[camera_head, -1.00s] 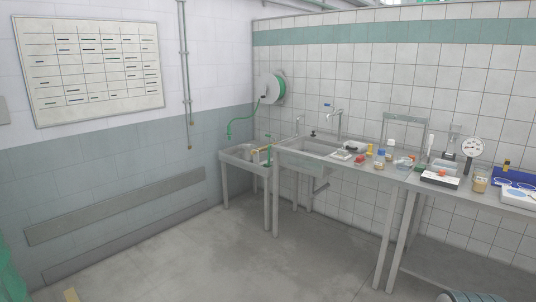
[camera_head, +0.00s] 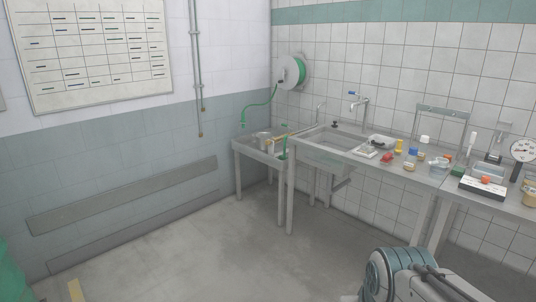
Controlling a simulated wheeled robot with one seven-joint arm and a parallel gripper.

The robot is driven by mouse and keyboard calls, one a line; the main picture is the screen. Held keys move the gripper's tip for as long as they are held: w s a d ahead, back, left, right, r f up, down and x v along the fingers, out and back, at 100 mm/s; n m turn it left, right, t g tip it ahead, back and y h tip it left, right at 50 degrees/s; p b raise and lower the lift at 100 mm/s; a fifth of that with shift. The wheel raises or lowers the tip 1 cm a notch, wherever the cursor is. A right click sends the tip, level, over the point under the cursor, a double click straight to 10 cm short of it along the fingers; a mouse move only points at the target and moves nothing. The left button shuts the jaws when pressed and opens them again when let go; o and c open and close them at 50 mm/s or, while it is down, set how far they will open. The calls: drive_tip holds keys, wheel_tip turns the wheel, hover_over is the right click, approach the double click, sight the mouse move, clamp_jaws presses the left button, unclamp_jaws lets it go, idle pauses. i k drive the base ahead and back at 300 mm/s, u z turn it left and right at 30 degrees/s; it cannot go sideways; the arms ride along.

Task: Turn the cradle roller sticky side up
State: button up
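I cannot make out the cradle roller for certain among the small items on the steel bench (camera_head: 330,149). A black and white tray-like item (camera_head: 483,188) with an orange-red piece (camera_head: 486,180) on it sits toward the right of the bench. Its details are too small to tell, and no sticky side can be made out. Part of my arm shows at the lower right of the head view, in front of the bench. My gripper is not in view.
A lower basin (camera_head: 262,146) and green hose reel (camera_head: 293,71) are at the corner. The floor (camera_head: 200,250) left of the bench is clear.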

sight(277, 139)
drive_tip(key=u, duration=0.55)
drive_tip(key=i, duration=3.65)
drive_tip(key=z, duration=0.85)
drive_tip(key=i, duration=1.5)
drive_tip(key=z, duration=0.55)
